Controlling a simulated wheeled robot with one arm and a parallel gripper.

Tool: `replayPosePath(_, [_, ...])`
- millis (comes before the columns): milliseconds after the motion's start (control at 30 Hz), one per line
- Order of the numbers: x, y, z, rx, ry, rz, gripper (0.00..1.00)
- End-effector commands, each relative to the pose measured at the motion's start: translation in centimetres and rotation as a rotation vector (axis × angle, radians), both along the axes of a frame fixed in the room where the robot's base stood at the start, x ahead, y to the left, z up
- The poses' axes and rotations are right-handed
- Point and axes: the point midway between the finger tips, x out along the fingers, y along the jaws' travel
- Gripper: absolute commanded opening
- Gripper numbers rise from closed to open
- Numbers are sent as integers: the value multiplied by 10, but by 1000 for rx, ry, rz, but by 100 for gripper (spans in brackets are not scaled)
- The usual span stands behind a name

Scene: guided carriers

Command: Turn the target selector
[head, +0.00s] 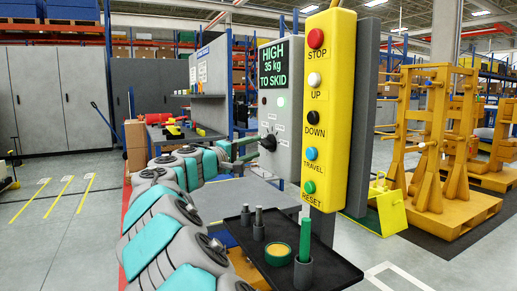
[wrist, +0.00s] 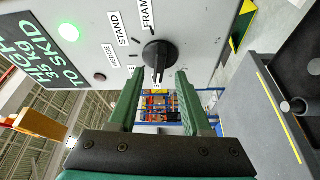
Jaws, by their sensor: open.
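The target selector (wrist: 157,52) is a black rotary knob on the face of a grey panel (head: 283,100). In the wrist view its grip bar points down the picture, by a label that is partly covered. Labels reading STAND and FRAME sit around it. In the head view the selector (head: 268,142) is low on the panel. My gripper (wrist: 160,76) is open, with its green fingers on either side of the knob's lower part. I cannot tell whether they touch it. In the head view my gripper (head: 254,146) reaches the knob from the left.
The panel's screen (head: 281,64) reads HIGH 35 kg TO SKID, and a green lamp (wrist: 69,32) is lit. A yellow button box (head: 325,110) stands close on the right. A dark tray (head: 335,268) with pegs is in front. Yellow racks (head: 440,130) stand at the right.

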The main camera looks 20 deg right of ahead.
Motion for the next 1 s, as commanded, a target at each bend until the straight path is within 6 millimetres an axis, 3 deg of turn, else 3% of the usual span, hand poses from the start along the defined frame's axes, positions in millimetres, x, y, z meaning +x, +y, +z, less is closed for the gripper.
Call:
replayPosePath(200, [-14, 32, -1, 0, -3, 2, 49])
replayPosePath(400, [-19, 43, -3, 1, -2, 1, 49])
replayPosePath(867, [-21, 42, -3, 5, 0, -2, 49])
replayPosePath(1000, [-45, 22, -16, 82, 20, -49, 49])
